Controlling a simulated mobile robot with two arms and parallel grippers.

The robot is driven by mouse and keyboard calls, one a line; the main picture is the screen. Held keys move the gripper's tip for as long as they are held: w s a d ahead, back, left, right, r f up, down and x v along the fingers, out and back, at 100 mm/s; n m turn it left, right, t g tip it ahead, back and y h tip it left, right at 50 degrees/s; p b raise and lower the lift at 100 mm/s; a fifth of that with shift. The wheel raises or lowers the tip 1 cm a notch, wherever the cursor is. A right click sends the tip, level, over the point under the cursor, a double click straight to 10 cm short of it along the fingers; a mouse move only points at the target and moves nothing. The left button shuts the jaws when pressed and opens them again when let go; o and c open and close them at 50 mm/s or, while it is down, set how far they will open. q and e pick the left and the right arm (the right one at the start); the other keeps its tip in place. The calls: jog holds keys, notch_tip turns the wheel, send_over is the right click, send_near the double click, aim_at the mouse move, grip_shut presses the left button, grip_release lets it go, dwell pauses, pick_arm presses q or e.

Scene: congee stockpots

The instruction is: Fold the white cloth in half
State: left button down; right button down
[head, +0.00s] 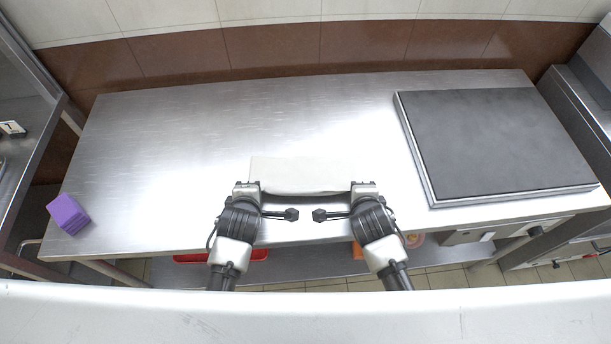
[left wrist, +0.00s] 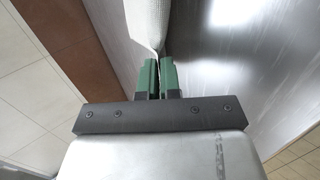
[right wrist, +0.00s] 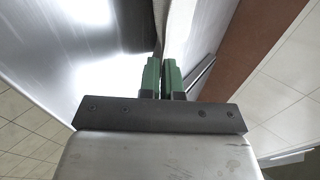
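The white cloth (head: 303,173) lies near the front middle of the steel table, with its front edge raised or sagging between my two grippers. My left gripper (head: 247,185) is at its front left corner, and my right gripper (head: 365,185) is at its front right corner. In the left wrist view the green fingers (left wrist: 159,72) are close together, with the cloth (left wrist: 155,28) running between them. In the right wrist view the fingers (right wrist: 162,74) also pinch the cloth (right wrist: 170,22). The parts of the cloth between the fingers are hidden.
A dark grey slab (head: 500,140) with a metal rim covers the right part of the steel table (head: 160,150). A purple block (head: 68,214) sits at the front left corner. The table's left and back are clear. A red tray (head: 200,257) is below the front edge.

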pick_arm(q)
jog(key=shift+s+f+t, duration=0.3)
jog(key=shift+s+f, duration=0.05)
jog(key=shift+f, duration=0.05)
pick_arm(e)
jog(key=shift+s+f+t, duration=0.3)
jog(key=shift+s+f, duration=0.05)
jog(key=shift+f, duration=0.05)
pick_arm(q)
jog(key=c, duration=1)
grip_release()
pick_arm(e)
jog(key=c, duration=1)
grip_release()
